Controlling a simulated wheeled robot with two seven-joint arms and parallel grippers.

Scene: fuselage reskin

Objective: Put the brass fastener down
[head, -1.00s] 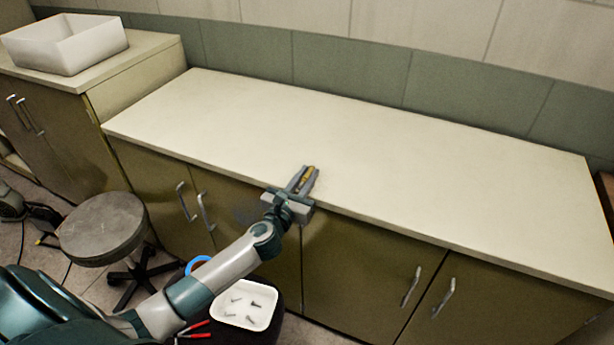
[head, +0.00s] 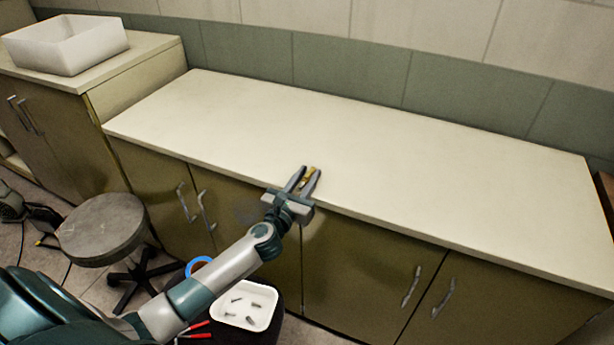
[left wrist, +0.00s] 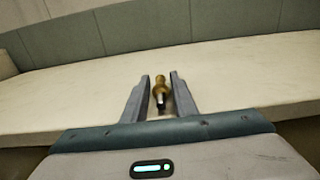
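The brass fastener (head: 309,172) lies at the front part of the pale countertop (head: 400,170), between the fingertips of my left gripper (head: 306,177). In the left wrist view the fastener (left wrist: 160,90) has a brass body and a dark tip toward me. The left gripper (left wrist: 160,93) is open, with a gap visible on each side of the fastener. It seems to rest on the counter, though the exact contact is hard to see. My right gripper is not in view.
A white tray (head: 218,311) with several small grey fasteners sits low in front of the cabinets. A round stool (head: 103,229) stands to the left. A white bin (head: 66,43) is on the left cabinet. The rest of the countertop is clear.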

